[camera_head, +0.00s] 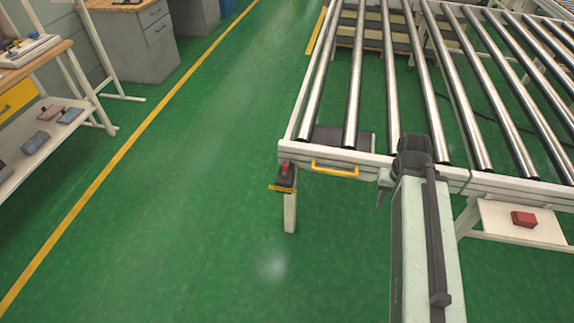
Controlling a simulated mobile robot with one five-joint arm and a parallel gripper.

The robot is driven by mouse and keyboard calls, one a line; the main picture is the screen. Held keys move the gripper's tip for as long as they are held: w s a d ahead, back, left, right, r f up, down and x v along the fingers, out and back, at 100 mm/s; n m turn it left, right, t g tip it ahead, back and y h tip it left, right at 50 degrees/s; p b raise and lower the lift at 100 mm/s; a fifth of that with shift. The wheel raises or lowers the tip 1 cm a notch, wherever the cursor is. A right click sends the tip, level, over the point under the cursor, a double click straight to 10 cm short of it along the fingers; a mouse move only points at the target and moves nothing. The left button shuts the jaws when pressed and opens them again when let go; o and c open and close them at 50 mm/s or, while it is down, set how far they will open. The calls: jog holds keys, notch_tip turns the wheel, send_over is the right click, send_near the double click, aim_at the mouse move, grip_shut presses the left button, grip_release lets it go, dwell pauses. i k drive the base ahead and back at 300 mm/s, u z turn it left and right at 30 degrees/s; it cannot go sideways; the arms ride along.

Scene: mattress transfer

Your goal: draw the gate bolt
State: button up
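A roller conveyor frame (340,155) fills the upper right, with bare metal rollers. At its near left corner is a small dark fitting with a red knob (285,168) and a yellow label (283,188). This may be the gate bolt; it is too small to tell its position. A yellow handle (335,168) is on the frame edge right of it. My arm reaches up from the bottom, right of the handle. My gripper (384,186) shows only as a small dark piece at the arm's left, apart from the fitting. Whether it is open is not clear.
A workbench with a lower shelf (60,135) stands at the left. Grey cabinets (145,40) are behind it. A red block (523,219) lies on a white shelf under the conveyor. The green floor left of the conveyor is clear, with a yellow line (120,160).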

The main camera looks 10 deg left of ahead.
aim_at(286, 165)
jog(key=u, duration=1.8)
jog(key=i, duration=0.6)
jog(key=u, duration=0.15)
